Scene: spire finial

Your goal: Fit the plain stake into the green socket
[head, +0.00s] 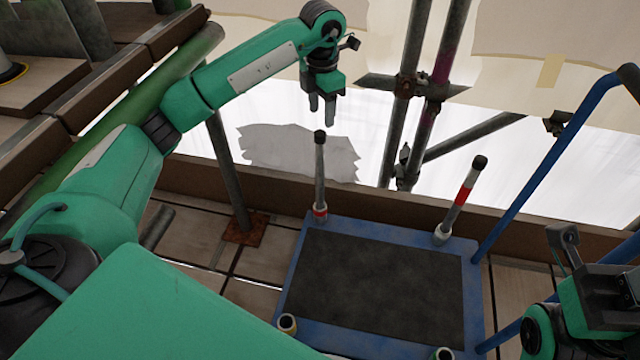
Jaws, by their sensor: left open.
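The plain stake (320,172), a grey rod with a black cap, stands nearly upright at the back left corner of a blue-framed platform (388,232). Its foot is in a pale socket with a red band (320,211). My left gripper (322,112) is open, fingers pointing down, just above the cap; I cannot tell whether they touch it.
A stake with red and white bands (462,197) leans in the back right socket (442,233). The platform's dark top (375,288) is bare. A blue handle rail (550,160) rises at right. Scaffold poles (408,90) stand behind, and a brown board (400,211) runs along the back.

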